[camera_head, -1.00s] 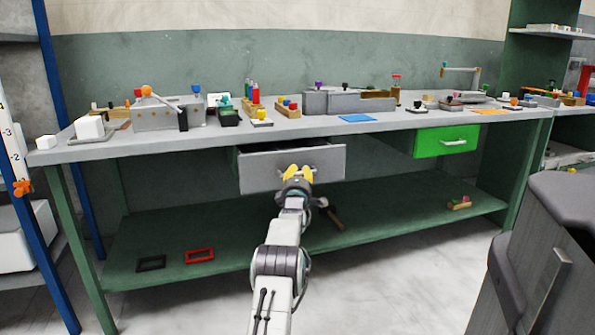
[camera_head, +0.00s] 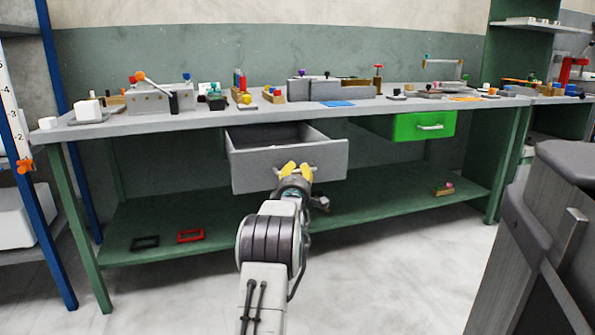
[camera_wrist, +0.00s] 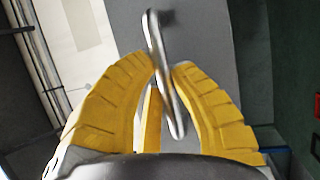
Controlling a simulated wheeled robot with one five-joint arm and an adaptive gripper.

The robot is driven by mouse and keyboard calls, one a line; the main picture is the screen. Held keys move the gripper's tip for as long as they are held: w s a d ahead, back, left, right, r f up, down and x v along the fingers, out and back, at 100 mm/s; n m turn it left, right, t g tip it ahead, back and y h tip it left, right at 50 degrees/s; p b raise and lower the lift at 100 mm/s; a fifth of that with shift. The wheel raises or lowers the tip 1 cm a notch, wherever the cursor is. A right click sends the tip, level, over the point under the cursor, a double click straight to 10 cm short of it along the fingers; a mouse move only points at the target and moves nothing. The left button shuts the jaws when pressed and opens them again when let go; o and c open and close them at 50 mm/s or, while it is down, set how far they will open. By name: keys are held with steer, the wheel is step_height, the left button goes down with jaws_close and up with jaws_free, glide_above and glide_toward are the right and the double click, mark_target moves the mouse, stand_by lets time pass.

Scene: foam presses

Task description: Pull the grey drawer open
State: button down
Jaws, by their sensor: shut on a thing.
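The grey drawer (camera_head: 260,172) hangs under the workbench top and is pulled out, with its open inside showing from above. My gripper (camera_head: 295,170) is at the drawer's front, with its yellow fingers shut on the drawer's handle. In the wrist view the metal bar handle (camera_wrist: 158,60) runs between the yellow fingers of my gripper (camera_wrist: 165,75). The grey drawer front (camera_wrist: 205,35) shows behind the handle. The part of the handle between the fingers is partly hidden.
A green drawer (camera_head: 405,127) with a handle sits to the right under the workbench top (camera_head: 215,122). The lower shelf (camera_head: 120,225) holds a black frame (camera_head: 145,242) and a red frame (camera_head: 190,236). A dark grey body (camera_head: 545,240) stands at the right front. Floor in front is clear.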

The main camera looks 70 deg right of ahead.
steer(key=shift+s+a+f, duration=0.1)
steer(key=shift+a, duration=0.35)
steer(key=c, duration=1.3)
jaws_free()
steer(key=shift+c, duration=0.2)
steer(key=shift+o, duration=1.3)
steer(key=shift+s+a, duration=0.1)
steer(key=v, duration=1.1)
steer(key=shift+a, duration=0.4)
steer(key=shift+s+d, duration=0.15)
